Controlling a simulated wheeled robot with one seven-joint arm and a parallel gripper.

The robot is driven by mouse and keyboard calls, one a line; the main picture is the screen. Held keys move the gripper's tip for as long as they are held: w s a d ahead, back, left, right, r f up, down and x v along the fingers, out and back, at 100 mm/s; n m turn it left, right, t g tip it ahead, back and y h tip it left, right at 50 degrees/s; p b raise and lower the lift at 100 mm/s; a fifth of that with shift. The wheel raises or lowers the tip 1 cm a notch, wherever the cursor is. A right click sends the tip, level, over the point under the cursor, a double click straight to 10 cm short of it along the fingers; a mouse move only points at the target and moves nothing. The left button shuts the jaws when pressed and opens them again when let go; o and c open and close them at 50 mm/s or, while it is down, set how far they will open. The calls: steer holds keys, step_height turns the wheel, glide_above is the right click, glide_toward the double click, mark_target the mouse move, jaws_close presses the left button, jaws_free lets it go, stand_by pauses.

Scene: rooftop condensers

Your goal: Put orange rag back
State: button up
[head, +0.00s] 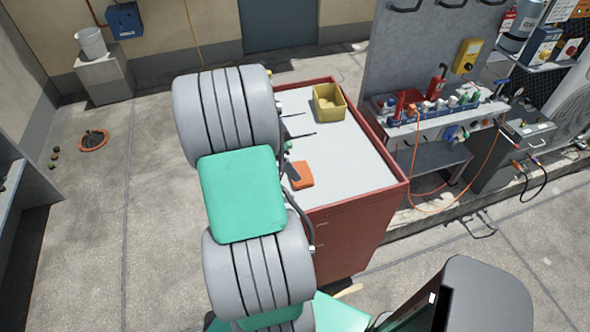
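An orange rag (303,175) lies on the pale top of a red cabinet (388,160), near its left front side. It looks folded or flat, and its left edge is close to my arm in the picture. A dark, thin item lies by its left edge, too small to name. My large grey and green arm crosses the middle of the head view and hides the cabinet's left part. My gripper does not show.
A yellow bin (329,102) stands at the back of the cabinet top, with thin dark tools nearby. The right part of the top is clear. A grey workbench (475,115) with bottles and an orange hose is on the right. A white bucket (91,42) stands at the back left.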

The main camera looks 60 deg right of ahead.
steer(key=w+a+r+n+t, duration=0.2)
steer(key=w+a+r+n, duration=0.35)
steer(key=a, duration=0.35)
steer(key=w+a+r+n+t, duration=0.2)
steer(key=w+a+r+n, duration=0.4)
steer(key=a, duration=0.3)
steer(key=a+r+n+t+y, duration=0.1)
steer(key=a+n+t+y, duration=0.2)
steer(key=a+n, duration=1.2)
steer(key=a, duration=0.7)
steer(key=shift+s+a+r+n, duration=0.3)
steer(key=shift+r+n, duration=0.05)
